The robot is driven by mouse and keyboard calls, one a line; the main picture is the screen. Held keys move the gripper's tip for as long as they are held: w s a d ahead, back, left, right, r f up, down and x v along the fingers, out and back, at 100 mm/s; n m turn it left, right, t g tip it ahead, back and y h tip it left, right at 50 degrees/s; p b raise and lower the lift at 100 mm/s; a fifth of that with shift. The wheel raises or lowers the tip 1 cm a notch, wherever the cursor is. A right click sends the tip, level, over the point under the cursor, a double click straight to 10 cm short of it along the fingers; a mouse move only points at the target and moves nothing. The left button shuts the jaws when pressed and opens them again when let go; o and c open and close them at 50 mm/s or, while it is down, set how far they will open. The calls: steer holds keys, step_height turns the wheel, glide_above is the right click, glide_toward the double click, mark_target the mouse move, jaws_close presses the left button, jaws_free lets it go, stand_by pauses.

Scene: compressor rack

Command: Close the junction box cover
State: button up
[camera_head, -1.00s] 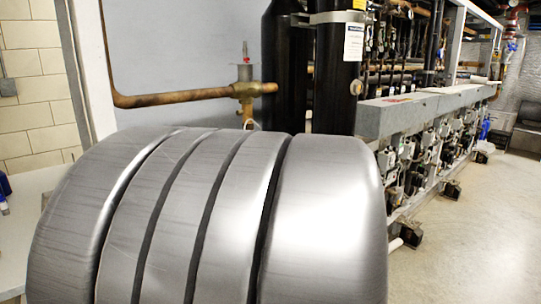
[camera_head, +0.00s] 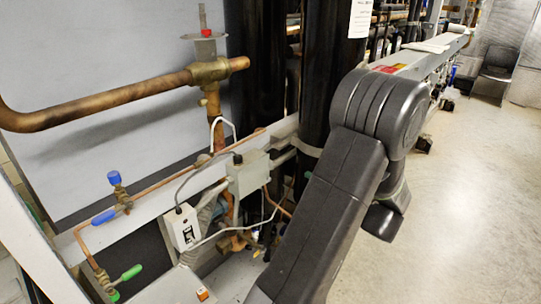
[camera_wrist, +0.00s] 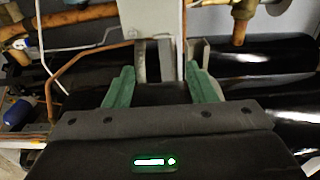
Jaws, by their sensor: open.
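A grey junction box (camera_head: 248,174) is fixed on the rail among the copper pipes in the head view, with a cable running from it. I cannot tell its cover apart there. In the wrist view a pale grey panel (camera_wrist: 150,18), possibly the box or its cover, is at top centre, just beyond my gripper (camera_wrist: 161,78). The green fingers of my gripper stand apart, one on each side, and nothing is clearly held between them. Whether they touch the panel cannot be told. My gripper does not show clearly in the head view.
A white switch box (camera_head: 183,229) hangs left of the junction box. A copper pipe (camera_head: 110,105) with a brass valve (camera_head: 209,72) runs above. Blue and green valve handles (camera_head: 130,272) stick out at left. Black cylinders (camera_head: 330,75) stand behind.

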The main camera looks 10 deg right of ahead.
mark_target(257, 178)
steer(key=p+x, duration=0.3)
steer(key=x, duration=1)
steer(key=shift+w+a, duration=0.2)
steer(key=shift+w, duration=0.05)
jaws_close()
